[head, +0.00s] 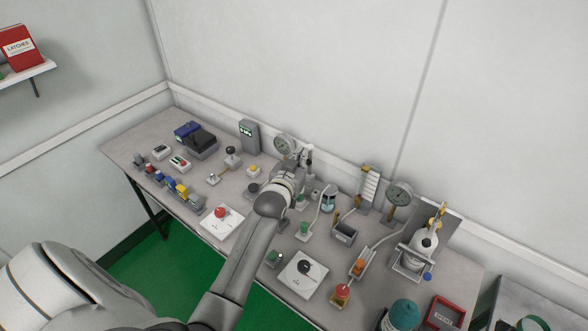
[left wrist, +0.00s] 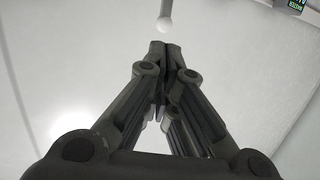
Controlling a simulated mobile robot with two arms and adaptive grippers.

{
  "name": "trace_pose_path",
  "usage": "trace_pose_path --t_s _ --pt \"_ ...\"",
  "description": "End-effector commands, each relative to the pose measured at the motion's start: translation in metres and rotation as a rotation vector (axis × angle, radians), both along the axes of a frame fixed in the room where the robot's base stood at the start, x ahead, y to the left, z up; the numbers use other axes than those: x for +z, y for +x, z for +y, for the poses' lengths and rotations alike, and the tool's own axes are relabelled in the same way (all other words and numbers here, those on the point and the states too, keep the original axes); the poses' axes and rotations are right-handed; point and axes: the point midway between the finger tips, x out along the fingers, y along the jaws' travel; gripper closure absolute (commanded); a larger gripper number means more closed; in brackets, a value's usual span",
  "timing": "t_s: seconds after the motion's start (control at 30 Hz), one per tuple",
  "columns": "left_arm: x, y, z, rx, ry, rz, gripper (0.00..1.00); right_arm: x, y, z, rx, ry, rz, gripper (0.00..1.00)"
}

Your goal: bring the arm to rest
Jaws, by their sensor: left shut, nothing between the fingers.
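My left arm reaches from the lower left over the grey workbench (head: 345,290). My left gripper (head: 306,157) is above the bench near its back edge, next to a round dial gauge, and partly hidden by my own wrist. In the left wrist view my left gripper (left wrist: 164,48) has its fingertips together with nothing between them. A pale rod with a rounded end (left wrist: 165,24) shows just beyond the fingertips; I cannot tell whether it touches them. My right gripper is in neither view.
The bench is crowded: a dial gauge (head: 284,144) beside the gripper, another gauge (head: 399,193), a red button plate (head: 221,222), a black knob plate (head: 303,274), a red bin (head: 444,315) and a grey box with a green display (head: 249,135). A wall rises behind.

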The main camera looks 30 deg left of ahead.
Motion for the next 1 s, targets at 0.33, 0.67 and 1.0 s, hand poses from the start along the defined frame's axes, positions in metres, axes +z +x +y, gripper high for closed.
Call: trace_pose_path --t_s 0.33,0.67,1.0 --pt "0.011 -0.043 -0.010 0.000 -0.001 0.000 1.00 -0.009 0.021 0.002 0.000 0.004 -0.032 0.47" --pt "0.015 -0.052 -0.012 0.000 0.000 0.001 1.00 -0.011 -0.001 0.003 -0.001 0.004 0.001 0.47" --pt "-0.047 -0.134 -0.060 -0.089 -0.015 0.344 1.00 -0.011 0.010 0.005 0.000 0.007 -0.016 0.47"
